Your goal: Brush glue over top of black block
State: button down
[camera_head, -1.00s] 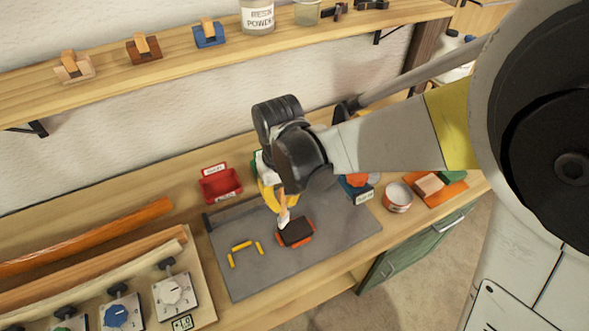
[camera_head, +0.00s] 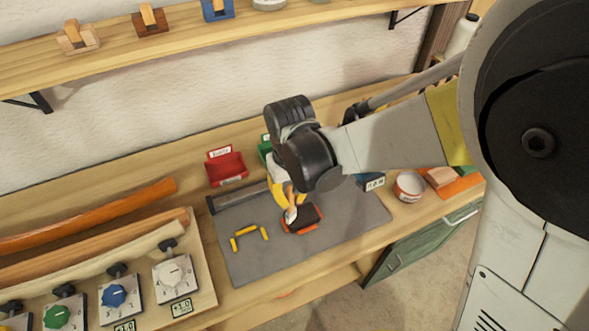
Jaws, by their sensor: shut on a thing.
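The black block (camera_head: 306,218) lies on the grey mat (camera_head: 255,261) between orange corner marks. My gripper (camera_head: 289,191) is above the block's left end, partly hidden by my wrist. It is shut on a brush (camera_head: 291,213) with a wooden handle and a pale tip. The brush points down, and its tip is at the left part of the block's top; I cannot tell whether it touches. No glue can be made out on the block's dark top. An open round tin (camera_head: 409,186) with a pale rim stands to the right of the mat; its contents are unclear.
Yellow corner marks (camera_head: 250,231) outline an empty spot left of the block. A red bin (camera_head: 226,168) and a partly hidden green bin stand behind the mat. A board with dials (camera_head: 173,272) and bent laths (camera_head: 90,231) fill the left. A shelf (camera_head: 190,39) runs above.

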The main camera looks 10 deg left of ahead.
jog(key=shift+f+b, duration=0.9)
jog(key=shift+f, duration=0.15)
jog(key=shift+d, duration=0.1)
dwell(0.3)
jog(key=shift+w+d, duration=2.05)
jog(key=shift+d, duration=1.15)
jog(key=shift+s+a+r+b, duration=0.1)
jog(key=shift+s+a+b, duration=0.15)
jog(key=shift+s+a, duration=0.65)
jog(key=shift+s+a+b, duration=0.2)
jog(key=shift+s+a, duration=0.25)
jog(key=shift+a, duration=0.85)
jog(key=shift+s+a+r+b, duration=0.1)
jog(key=shift+s+a+b, duration=0.15)
jog(key=shift+s+a, duration=0.65)
jog(key=shift+w+d, duration=2.2)
jog(key=shift+d, duration=0.9)
jog(key=shift+s+a+f+b, duration=0.1)
jog(key=shift+s+a+b, duration=0.2)
jog(key=shift+a, duration=1)
jog(key=shift+s+a+r+b, duration=0.1)
jog(key=shift+s+a+b, duration=0.25)
jog(key=shift+a, duration=1)
jog(key=shift+s+a+f+b, duration=0.15)
jog(key=shift+a+b, duration=0.3)
jog(key=shift+a, duration=0.85)
